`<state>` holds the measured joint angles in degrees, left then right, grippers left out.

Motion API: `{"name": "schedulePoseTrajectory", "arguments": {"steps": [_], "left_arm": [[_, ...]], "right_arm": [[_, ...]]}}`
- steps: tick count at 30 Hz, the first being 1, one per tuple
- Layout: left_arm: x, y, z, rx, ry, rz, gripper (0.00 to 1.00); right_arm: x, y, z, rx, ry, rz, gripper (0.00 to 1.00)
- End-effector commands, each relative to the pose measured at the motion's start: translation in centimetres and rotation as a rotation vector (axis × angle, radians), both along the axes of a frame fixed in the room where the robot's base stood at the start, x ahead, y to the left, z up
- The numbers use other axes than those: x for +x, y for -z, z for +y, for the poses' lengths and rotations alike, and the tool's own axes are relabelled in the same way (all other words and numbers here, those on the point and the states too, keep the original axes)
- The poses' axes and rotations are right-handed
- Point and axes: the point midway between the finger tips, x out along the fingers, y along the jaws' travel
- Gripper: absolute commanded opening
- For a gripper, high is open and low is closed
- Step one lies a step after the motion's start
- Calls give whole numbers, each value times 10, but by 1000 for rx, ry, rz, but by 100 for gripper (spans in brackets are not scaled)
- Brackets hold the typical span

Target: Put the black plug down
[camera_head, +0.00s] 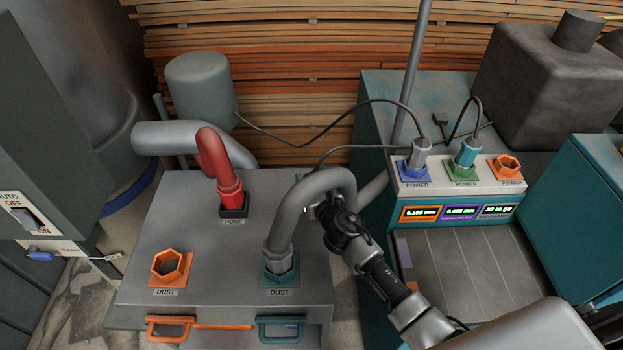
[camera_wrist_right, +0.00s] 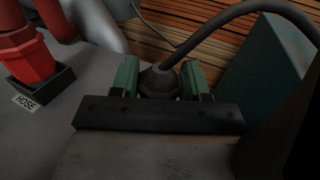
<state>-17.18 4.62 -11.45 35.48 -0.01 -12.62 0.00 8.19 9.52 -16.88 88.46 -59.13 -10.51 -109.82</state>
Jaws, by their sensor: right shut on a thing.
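My right gripper (camera_head: 322,208) is behind and beside the grey hose arch over the grey box top. In the right wrist view its green-padded fingers (camera_wrist_right: 160,82) are shut on the black plug (camera_wrist_right: 158,84), whose dark cable runs up to the right. The plug is mostly hidden in the head view by the hose and my gripper. The grey box top (camera_head: 200,200) lies beneath it; I cannot tell whether the plug touches it. My left gripper is not in view.
A red hose (camera_head: 218,165) stands in the HOSE socket. The grey hose (camera_head: 285,220) sits in the teal DUST socket; the orange DUST socket (camera_head: 170,267) is empty. Grey and teal plugs (camera_head: 466,152) sit in the power panel; its orange socket (camera_head: 506,167) is empty.

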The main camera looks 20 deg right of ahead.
Motion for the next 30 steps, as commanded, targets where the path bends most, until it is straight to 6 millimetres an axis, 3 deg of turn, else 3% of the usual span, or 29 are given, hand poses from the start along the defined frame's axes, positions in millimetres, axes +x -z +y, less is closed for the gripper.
{"name": "schedulePoseTrajectory", "arguments": {"steps": [1, 5, 16, 20, 30], "left_arm": [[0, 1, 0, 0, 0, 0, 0], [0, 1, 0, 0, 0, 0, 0], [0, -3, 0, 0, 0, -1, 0], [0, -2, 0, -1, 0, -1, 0], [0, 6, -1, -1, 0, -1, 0]], "right_arm": [[0, 1, 0, 0, 0, 0, 50], [0, 0, 0, 0, 0, 0, 70], [-2, -3, 0, 0, 0, 1, 71], [-22, -1, -3, -2, -1, 1, 71], [-93, 0, -11, 0, -2, 1, 71]]}}
